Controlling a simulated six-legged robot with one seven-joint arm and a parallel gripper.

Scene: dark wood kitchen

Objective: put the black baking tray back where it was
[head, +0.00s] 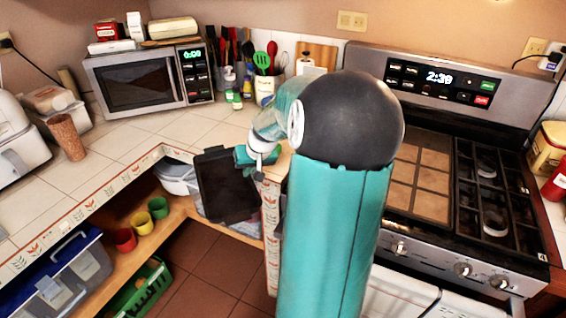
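The black baking tray (228,190) is a dark, flat rectangle in the middle of the head view. It is steeply tilted, in front of the corner opening under the counter, and its upper part overlaps the counter edge. My gripper (243,157) is at the tray's upper right edge and appears shut on it. The fingertips are small in the view and partly hidden. My teal arm with its black joint covers the counter corner right of the tray. I cannot tell whether the tray's lower edge touches the shelf.
A wooden shelf (150,231) under the counter holds red, yellow and green cups (158,207). A white container (177,178) is left of the tray. A blue-lidded box (62,277) and green crate (140,292) are lower left. The stove (470,215) stands right. Tiled counter (120,155) is mostly clear.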

